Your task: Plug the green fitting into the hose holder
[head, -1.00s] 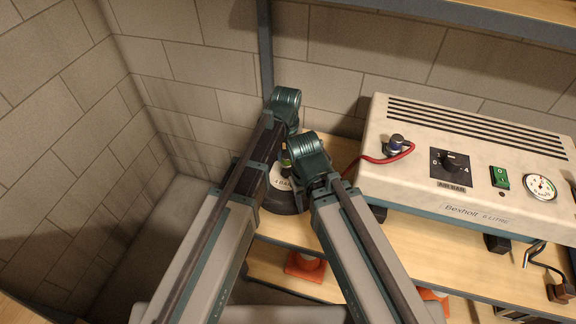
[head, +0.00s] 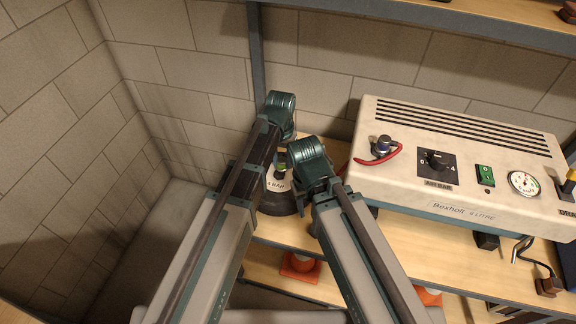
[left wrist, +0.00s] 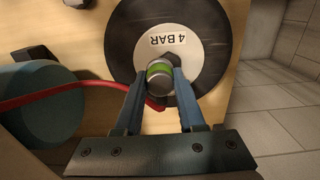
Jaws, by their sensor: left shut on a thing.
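The green fitting (left wrist: 159,68) is a short grey cylinder with a green band. In the left wrist view it sits between the fingertips of my left gripper (left wrist: 160,76), which is shut on it. A red hose (left wrist: 65,97) runs towards it from the left. Beyond the fitting is a round black holder (left wrist: 213,62) with a white centre labelled "4 BAR"; it also shows in the head view (head: 285,203). The fitting overlaps the edge of the white centre; I cannot tell whether they touch. My right gripper cannot be seen.
A cream air unit (head: 470,150) with a dial, green switch and gauge stands right of the holder on the wooden shelf. The red hose leaves a blue-capped port on it. An orange cone (head: 299,267) stands on the shelf below. A grey post (head: 256,70) rises behind.

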